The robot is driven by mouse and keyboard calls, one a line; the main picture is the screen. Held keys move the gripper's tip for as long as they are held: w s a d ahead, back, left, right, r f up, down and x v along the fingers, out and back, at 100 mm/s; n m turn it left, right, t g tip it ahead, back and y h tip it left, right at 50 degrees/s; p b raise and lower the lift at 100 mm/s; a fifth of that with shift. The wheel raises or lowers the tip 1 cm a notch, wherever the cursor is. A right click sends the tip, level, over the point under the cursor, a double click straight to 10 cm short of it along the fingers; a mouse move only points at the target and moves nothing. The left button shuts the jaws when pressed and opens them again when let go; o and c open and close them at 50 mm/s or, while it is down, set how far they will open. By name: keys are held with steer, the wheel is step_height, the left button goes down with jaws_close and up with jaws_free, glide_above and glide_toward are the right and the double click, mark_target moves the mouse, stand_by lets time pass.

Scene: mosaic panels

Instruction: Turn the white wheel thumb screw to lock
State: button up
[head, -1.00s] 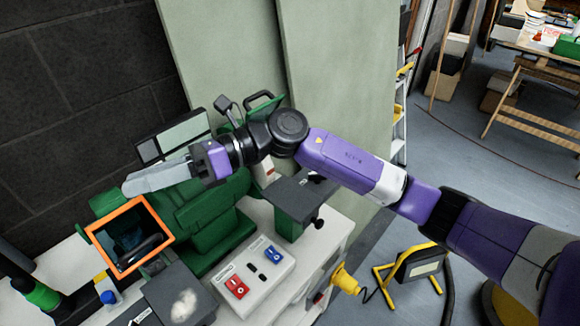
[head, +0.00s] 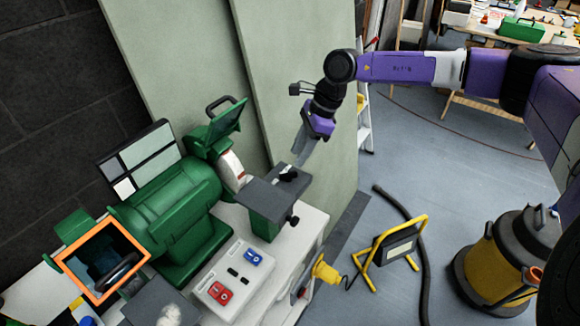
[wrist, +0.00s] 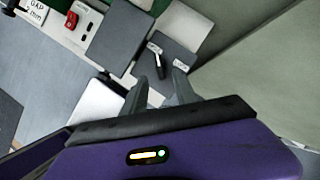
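The white wheel (head: 232,168) shows its pale rim on the right side of the green grinder (head: 170,205). A dark grey rest plate (head: 268,194) stands in front of it. A small black thumb screw (head: 289,175) sits at the plate's far edge; a black lever-like screw also shows in the wrist view (wrist: 154,49). Another black knob (head: 293,220) is on the side of the rest's green support. My gripper (head: 299,155) is above and just beyond the plate, pointing down. In the wrist view its two fingers (wrist: 161,77) are apart and empty, near the black screw; contact cannot be told.
An orange-framed guard (head: 75,268) is at the grinder's left. A white switch box (head: 228,279) with red and blue switches is in front. Pale green panels (head: 190,60) stand close behind my gripper. A yellow work light (head: 392,245) and vacuum (head: 500,265) are on the floor.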

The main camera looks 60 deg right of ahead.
mark_target(288, 172)
steer(key=shift+p+x, duration=0.65)
steer(key=shift+x, duration=2.55)
steer(key=shift+w+a, duration=0.1)
jaws_close()
